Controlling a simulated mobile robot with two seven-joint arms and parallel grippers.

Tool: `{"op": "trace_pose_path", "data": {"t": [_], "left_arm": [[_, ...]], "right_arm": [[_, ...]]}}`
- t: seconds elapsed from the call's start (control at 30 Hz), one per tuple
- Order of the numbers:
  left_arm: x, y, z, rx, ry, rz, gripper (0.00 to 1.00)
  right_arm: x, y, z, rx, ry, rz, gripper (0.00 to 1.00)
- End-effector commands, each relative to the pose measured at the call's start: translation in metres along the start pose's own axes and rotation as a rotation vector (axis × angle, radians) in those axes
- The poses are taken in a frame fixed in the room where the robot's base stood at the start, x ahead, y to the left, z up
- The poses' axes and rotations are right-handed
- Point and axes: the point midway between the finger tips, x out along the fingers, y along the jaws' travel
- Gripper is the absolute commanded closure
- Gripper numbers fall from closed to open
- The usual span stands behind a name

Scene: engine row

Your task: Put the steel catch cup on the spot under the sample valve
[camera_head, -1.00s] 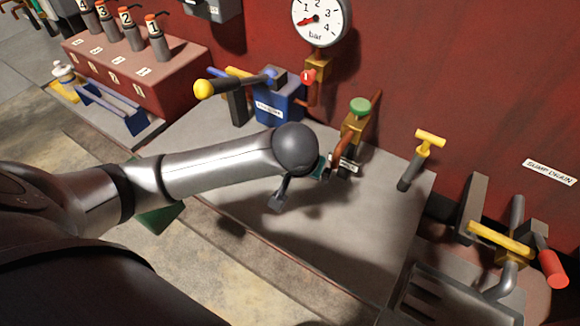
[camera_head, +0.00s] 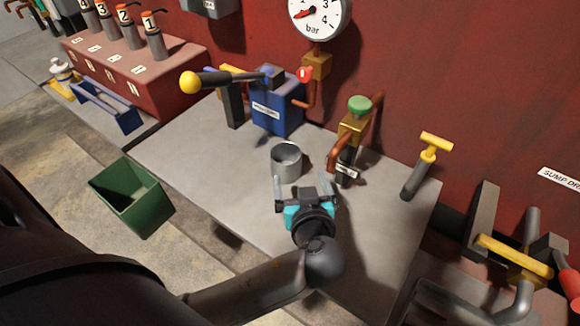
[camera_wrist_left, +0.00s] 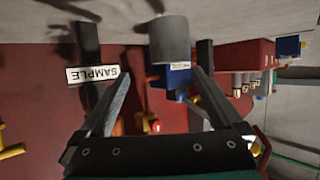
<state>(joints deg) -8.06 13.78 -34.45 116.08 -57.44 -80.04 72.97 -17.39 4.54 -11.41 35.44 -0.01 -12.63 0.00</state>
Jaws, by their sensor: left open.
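The steel catch cup (camera_head: 286,164) stands upright on the grey ledge, left of the sample valve (camera_head: 352,128) with its green knob and copper spout. My left gripper (camera_head: 301,187) is open and empty, low over the ledge on the near side of the cup. In the left wrist view, which is upside down, the cup (camera_wrist_left: 169,40) lies ahead of and between the open fingers (camera_wrist_left: 162,75), apart from them. The SAMPLE label (camera_wrist_left: 92,75) shows to the left there. No marked spot under the spout can be made out. My right gripper is not in view.
A blue unit (camera_head: 276,105) with a yellow-knobbed lever stands behind the cup. A yellow T-handle (camera_head: 435,142) rises to the right. A green bin (camera_head: 133,195) sits on the floor at left. The grey ledge (camera_head: 210,160) is clear left of the cup.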

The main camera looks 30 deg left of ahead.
Motion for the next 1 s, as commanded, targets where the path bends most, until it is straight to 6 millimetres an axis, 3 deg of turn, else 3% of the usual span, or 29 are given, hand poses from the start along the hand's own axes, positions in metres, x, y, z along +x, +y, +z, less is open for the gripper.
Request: {"op": "trace_pose_path", "data": {"t": [0.2,0.3,0.7,1.0], "left_arm": [[-0.009,-0.015,0.000,-0.024,0.084,-0.063,0.00],[-0.004,-0.017,-0.002,-0.025,0.098,-0.070,0.00],[0.072,-0.022,-0.010,-0.023,0.100,-0.070,0.00],[0.098,-0.024,-0.012,-0.024,0.098,-0.069,0.00]], "right_arm": [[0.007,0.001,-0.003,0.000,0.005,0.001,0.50],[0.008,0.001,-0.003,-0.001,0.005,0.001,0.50],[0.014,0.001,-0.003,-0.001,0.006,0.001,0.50],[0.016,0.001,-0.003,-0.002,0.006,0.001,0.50]]}}
